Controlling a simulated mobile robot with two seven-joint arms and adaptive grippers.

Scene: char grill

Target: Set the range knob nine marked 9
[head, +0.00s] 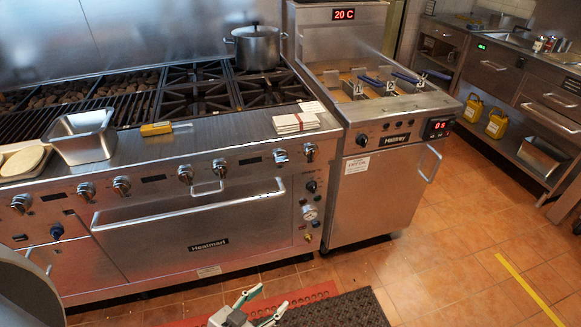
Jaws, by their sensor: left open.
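The steel range front carries a row of metal knobs, among them one at the far left (22,204), one near the middle (185,174) and one at the right end (310,152). Smaller dark knobs sit lower, one at the left (56,231) and one at the right (311,186). The markings are too small to read, so I cannot tell which knob is marked 9. My left gripper (268,302) is at the bottom edge, its pale green fingers apart and empty. It is low, in front of the range and touching no knob. My right gripper is not in view.
The oven door handle (190,205) sticks out below the knobs. A fryer (385,190) with baskets stands to the right.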

